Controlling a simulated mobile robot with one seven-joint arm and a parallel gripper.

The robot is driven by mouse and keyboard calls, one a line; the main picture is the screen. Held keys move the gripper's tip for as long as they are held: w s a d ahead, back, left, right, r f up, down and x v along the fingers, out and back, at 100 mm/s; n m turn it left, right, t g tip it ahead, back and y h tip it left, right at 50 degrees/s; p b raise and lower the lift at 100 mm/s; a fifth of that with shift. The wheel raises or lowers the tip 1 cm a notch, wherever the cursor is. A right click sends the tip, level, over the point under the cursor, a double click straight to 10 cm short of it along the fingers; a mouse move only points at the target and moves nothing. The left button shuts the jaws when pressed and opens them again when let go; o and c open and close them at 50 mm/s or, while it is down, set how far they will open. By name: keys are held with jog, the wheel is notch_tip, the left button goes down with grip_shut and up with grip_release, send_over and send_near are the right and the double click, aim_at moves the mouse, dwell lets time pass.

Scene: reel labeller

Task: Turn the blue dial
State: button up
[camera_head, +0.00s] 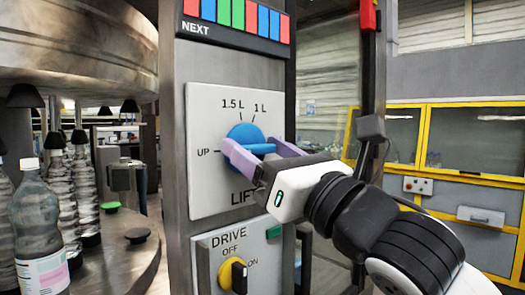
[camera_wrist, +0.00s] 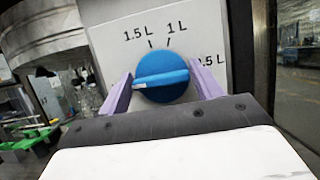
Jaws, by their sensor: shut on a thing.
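The blue dial (camera_head: 243,132) sits on a light square panel (camera_head: 206,110) marked LIFT, with the labels UP, 1.5 L and 1 L in the head view. A label ending in .5 L shows at the right in the wrist view. The dial's raised bar (camera_wrist: 162,76) lies nearly level, its white-marked end to the left, on the UP side. My gripper (camera_head: 250,147) is shut on the dial, with one purple finger at each end of the bar.
Below is a DRIVE panel with a yellow and black switch (camera_head: 233,274) and a green button (camera_head: 274,231). A coloured strip marked NEXT (camera_head: 236,22) is above. Bottles (camera_head: 37,215) stand on a metal turntable at left. A yellow-framed cabinet (camera_head: 470,185) is behind, right.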

jog(key=shift+f+m+h, duration=0.1)
jog(key=shift+m+h, duration=0.3)
jog(key=shift+m, duration=0.1)
jog(key=m, duration=0.2)
jog(key=m+t+h+b, duration=0.1)
jog(key=m, duration=0.1)
jog(key=shift+t+h, duration=0.3)
jog(key=m+h, duration=0.1)
jog(key=m, duration=0.2)
jog(key=m+h, duration=0.2)
jog(key=m, duration=0.1)
jog(key=shift+a+t+b, duration=0.1)
jog(key=shift+t+b, duration=0.2)
jog(key=shift+b, duration=0.05)
jog(key=m+h, duration=0.1)
jog(key=m, duration=0.2)
jog(key=m+h, duration=0.1)
jog(key=m, duration=0.1)
jog(key=shift+s+r+m+p, duration=0.1)
jog(key=shift+r+m+p, duration=0.1)
jog(key=shift+m+p, duration=0.2)
jog(key=shift+m+g+h+p, duration=0.4)
jog(key=shift+m+g+h, duration=0.3)
jog(key=shift+m, duration=1.3)
jog(key=shift+f, duration=0.1)
jog(key=o, duration=0.9)
